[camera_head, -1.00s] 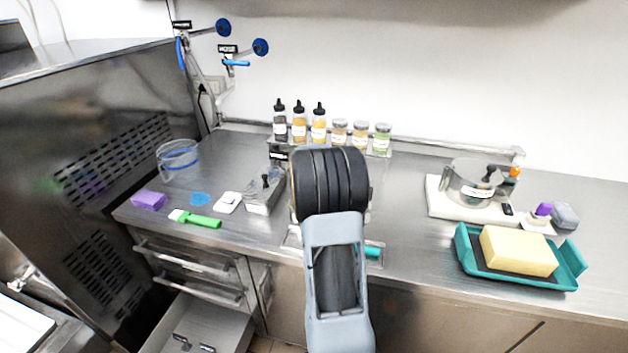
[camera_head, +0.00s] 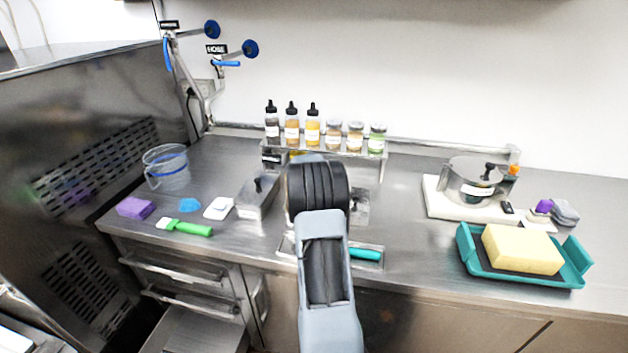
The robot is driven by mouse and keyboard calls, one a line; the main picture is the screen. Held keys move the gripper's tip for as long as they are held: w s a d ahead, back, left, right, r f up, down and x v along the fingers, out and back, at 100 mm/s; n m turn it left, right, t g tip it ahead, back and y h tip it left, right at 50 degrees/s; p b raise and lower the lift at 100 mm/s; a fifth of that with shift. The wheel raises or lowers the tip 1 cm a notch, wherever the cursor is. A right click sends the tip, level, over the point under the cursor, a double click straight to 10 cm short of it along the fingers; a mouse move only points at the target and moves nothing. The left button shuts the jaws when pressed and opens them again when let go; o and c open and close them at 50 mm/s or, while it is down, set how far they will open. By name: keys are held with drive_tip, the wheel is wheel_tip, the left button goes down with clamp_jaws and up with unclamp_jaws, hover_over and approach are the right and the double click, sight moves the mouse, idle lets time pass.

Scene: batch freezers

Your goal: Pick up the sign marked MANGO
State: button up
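I cannot make out any sign that reads MANGO. A small dark sign (camera_head: 271,158) stands at the left end of the bottle rack, its text too small to read. My arm rises in front of the counter in the middle of the view. My gripper is not visible; the arm's dark ringed wrist part hides what lies behind it.
Several bottles and jars stand on the rack (camera_head: 345,151) at the back. A clear jug (camera_head: 166,168), purple sponge (camera_head: 136,207) and green-handled tool (camera_head: 188,228) lie left. A teal tray (camera_head: 477,262) with a yellow block (camera_head: 522,249) sits right. An open drawer (camera_head: 195,332) is below left.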

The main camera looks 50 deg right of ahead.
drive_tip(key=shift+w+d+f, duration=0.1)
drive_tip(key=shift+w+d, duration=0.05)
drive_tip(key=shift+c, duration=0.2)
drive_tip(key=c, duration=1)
